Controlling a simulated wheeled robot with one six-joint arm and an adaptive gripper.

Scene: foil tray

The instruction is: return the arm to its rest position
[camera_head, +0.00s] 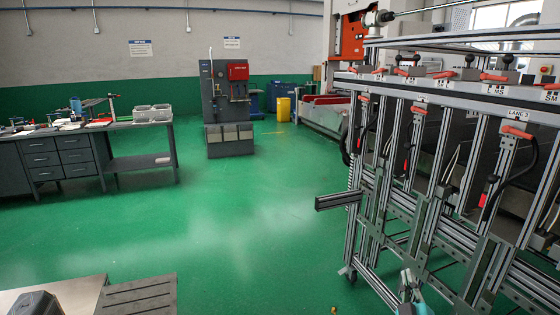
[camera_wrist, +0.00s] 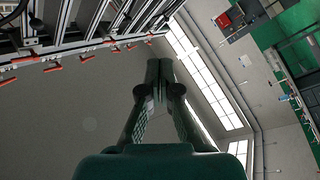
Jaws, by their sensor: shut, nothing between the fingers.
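My gripper (camera_wrist: 159,66) shows in the wrist view, its two dark green fingers together at the tips with nothing between them. It points towards a plain grey surface and a row of bright windows, clear of any object. The metal rack frame with red-handled clamps (camera_wrist: 86,58) is at the upper left of that view, apart from the fingers. In the head view a small grey and teal piece shows at the bottom edge, right of centre; I cannot tell whether it is part of my arm. No foil tray can be made out.
In the head view the aluminium rack (camera_head: 425,205) fills the right side, with a beam (camera_head: 338,201) jutting left. A workbench (camera_head: 140,165) stands at the left, a grey machine (camera_head: 218,110) at the back. The green floor (camera_head: 235,220) between them is largely clear.

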